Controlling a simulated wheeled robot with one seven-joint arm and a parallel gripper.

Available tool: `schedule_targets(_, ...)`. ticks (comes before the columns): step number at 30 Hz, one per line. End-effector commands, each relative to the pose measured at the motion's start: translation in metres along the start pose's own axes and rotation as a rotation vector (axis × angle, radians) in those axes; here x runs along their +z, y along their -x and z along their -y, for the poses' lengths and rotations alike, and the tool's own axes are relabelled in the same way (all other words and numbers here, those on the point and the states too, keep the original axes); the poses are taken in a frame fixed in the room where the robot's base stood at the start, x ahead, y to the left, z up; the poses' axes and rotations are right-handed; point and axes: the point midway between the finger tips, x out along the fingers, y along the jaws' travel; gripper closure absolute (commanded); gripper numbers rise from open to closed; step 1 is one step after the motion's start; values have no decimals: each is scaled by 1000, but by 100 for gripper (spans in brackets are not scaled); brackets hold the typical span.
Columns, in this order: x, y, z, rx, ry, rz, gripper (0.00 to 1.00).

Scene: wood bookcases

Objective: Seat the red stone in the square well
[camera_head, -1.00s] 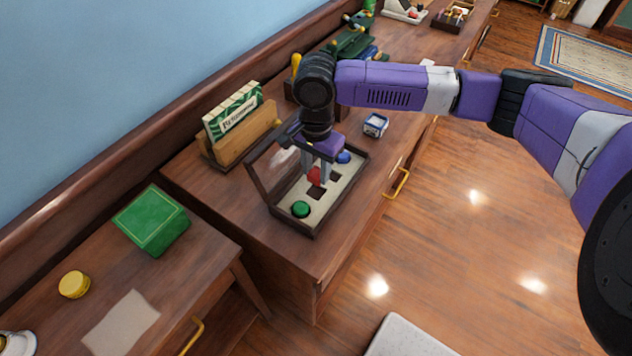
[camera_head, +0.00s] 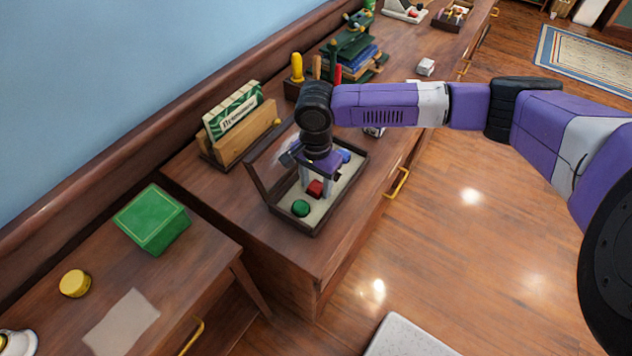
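The red stone (camera_head: 315,188) sits low in the tray (camera_head: 318,226), over the spot where a dark square well showed before. I cannot tell whether it is fully down in that well. My gripper (camera_head: 316,187) points down over the tray, with one finger on each side of the stone. Its fingers look spread a little wider than the stone, so it appears open. A green round stone (camera_head: 300,208) sits at the tray's near end. A blue stone (camera_head: 345,156) sits at the far end, partly hidden by my gripper. The other dark well is mostly hidden.
The tray's raised lid (camera_head: 262,180) stands on its left side. A wooden holder with a green-and-white box (camera_head: 232,112) is behind the lid. A green box (camera_head: 152,220) is on the nearer desk.

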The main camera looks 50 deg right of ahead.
Motion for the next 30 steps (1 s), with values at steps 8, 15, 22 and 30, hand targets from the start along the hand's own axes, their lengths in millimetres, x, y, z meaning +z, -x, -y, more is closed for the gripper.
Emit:
schedule_targets(8, 0, 0, 0, 0, 0, 0, 44)
schedule_targets(15, 0, 14, 0, -2, 0, 0, 44)
schedule_targets(22, 0, 59, 1, -4, 2, 0, 44)
schedule_targets(30, 0, 107, 1, -2, 2, 0, 44)
